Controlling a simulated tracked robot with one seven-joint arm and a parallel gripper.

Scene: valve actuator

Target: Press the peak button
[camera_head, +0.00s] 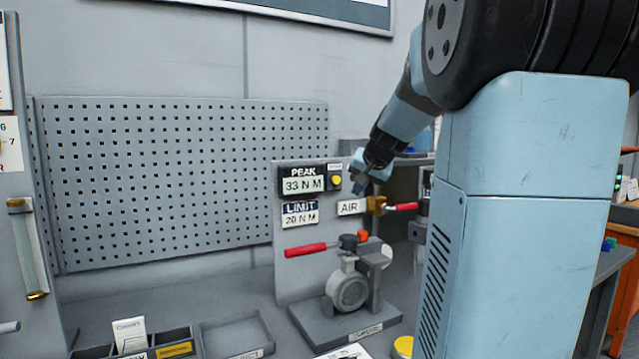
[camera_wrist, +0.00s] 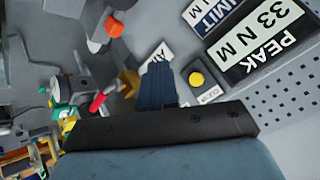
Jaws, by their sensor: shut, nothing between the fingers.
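The peak display (camera_head: 303,180) reads 33 N M on the grey panel, and it also shows rotated in the wrist view (camera_wrist: 262,36). A yellow button (camera_head: 337,180) sits just right of that display, under a small label; it is clear in the wrist view (camera_wrist: 197,79). My gripper (camera_head: 360,187) is shut and empty, a little right of the yellow button in the head view. In the wrist view, my gripper's blue fingers (camera_wrist: 160,84) lie left of the button, apart from it in the picture. The gap in depth to the panel is hard to tell.
A limit display (camera_head: 300,213) reading 20 N M is below the peak display. An AIR label (camera_head: 351,207) and a brass valve with a red handle (camera_head: 402,207) are below my gripper. A pegboard (camera_head: 180,180) stands left.

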